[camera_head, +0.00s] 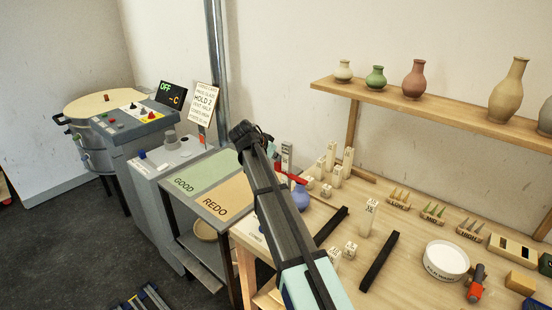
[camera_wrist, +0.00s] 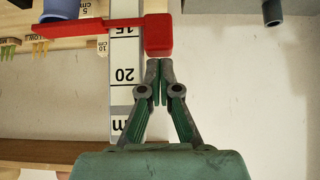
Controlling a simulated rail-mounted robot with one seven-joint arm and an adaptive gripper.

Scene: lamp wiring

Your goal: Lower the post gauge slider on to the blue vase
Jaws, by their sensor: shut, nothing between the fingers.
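The red slider (camera_wrist: 159,35) sits on the white post gauge (camera_wrist: 125,72) with its scale marks; the wrist view is upside down. Its red arm (camera_wrist: 80,28) reaches out over the blue vase (camera_wrist: 65,8), close to the rim; I cannot tell whether they touch. My gripper (camera_wrist: 159,65) is shut and empty, its tips at the upper face of the slider block, touching or nearly so.
White measuring blocks (camera_head: 338,172) stand right of the post. Dark bars (camera_head: 379,261) and a white bowl (camera_head: 446,261) lie on the bench. A shelf (camera_head: 440,117) with several vases is behind. The GOOD (camera_head: 186,180) and REDO (camera_head: 222,197) areas are at left.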

